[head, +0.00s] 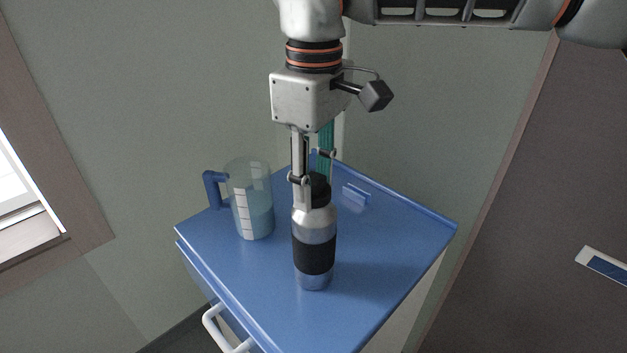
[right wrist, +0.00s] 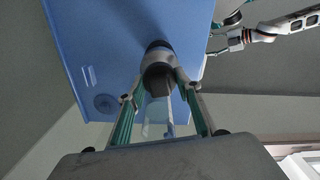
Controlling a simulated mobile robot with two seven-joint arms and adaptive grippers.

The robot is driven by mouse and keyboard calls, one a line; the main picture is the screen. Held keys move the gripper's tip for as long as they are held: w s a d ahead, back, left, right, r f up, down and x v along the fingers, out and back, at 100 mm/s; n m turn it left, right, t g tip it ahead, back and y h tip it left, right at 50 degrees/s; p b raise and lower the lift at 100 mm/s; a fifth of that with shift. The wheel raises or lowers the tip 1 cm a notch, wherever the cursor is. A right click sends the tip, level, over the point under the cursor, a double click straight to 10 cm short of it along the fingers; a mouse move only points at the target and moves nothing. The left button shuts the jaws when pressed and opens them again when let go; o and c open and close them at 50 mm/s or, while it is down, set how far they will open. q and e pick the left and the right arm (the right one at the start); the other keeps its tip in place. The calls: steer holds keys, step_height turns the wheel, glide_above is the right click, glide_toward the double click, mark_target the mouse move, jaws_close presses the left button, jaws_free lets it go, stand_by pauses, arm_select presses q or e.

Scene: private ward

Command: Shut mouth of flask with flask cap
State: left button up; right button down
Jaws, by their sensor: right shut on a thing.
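The flask (head: 315,228) is silver with a black band and stands upright on the blue cabinet top in the head view. The black flask cap (head: 319,188) is at its mouth, in line with the neck. I cannot tell whether it is fully seated. My right gripper (head: 309,180) points down from above and is shut on the cap. In the right wrist view the cap (right wrist: 158,82) is between the fingers, with the silver flask shoulder (right wrist: 157,59) just beyond. My left gripper (right wrist: 228,42) shows small at the upper right there; its opening is unclear.
A clear measuring jug (head: 250,200) with a blue handle and some liquid stands left of the flask, close by. The blue cabinet top (head: 380,235) is bare right of the flask. A wall is behind and a white drawer handle (head: 222,335) is at the front.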

steer(key=shift+r, duration=0.1)
steer(key=c, duration=1.4)
jaws_free()
steer(key=shift+o, duration=0.2)
step_height(320, 180, up, 12)
